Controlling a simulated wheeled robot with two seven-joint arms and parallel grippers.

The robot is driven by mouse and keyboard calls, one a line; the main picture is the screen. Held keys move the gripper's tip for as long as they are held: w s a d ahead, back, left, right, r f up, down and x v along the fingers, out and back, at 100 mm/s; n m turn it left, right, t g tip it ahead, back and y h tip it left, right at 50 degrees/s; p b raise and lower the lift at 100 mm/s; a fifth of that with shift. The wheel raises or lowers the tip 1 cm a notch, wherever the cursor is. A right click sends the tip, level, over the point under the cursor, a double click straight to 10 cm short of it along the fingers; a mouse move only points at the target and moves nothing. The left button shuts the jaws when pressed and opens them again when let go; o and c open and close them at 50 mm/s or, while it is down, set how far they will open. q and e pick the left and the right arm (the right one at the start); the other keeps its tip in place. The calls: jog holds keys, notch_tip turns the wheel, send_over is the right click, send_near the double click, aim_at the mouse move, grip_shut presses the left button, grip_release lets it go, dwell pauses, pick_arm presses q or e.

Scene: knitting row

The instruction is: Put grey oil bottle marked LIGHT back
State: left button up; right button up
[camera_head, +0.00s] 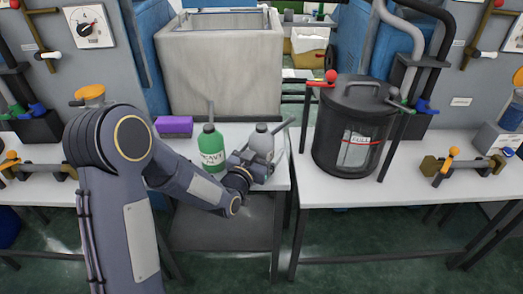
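The grey oil bottle (261,141) stands upright, or nearly so, near the right end of the left table, with its spout slanting up to the right. Its marking is hidden behind my gripper. My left gripper (258,166) is at the front of its lower body. I cannot tell whether the fingers are closed on it or only around it. A green oil bottle (211,150) with a white label stands just left of it, with a thin spout pointing up. My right gripper is not in view.
A purple block (174,126) lies on the left table (205,181) behind my arm. A large pale bin (222,70) stands behind the table. On the right table (400,184) stands a black drum (345,125) with a label. A narrow gap separates the tables.

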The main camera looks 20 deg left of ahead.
pick_arm(q)
jog(key=shift+r, duration=0.15)
jog(key=s+a+r+n+g+y, duration=0.1)
jog(key=s+a+g, duration=0.2)
jog(key=s, duration=0.7)
jog(key=s+a+n+g, duration=0.2)
jog(key=s+a+g, duration=0.15)
jog(key=s, duration=0.75)
jog(key=s+d+g, duration=0.1)
jog(key=s+g, duration=0.1)
jog(key=s, duration=0.5)
jog(key=s+d+n+g+h, duration=0.1)
jog(key=s+d+g, duration=0.1)
jog(key=s, duration=0.5)
jog(key=shift+s+g, duration=0.35)
jog(key=shift+g, duration=0.4)
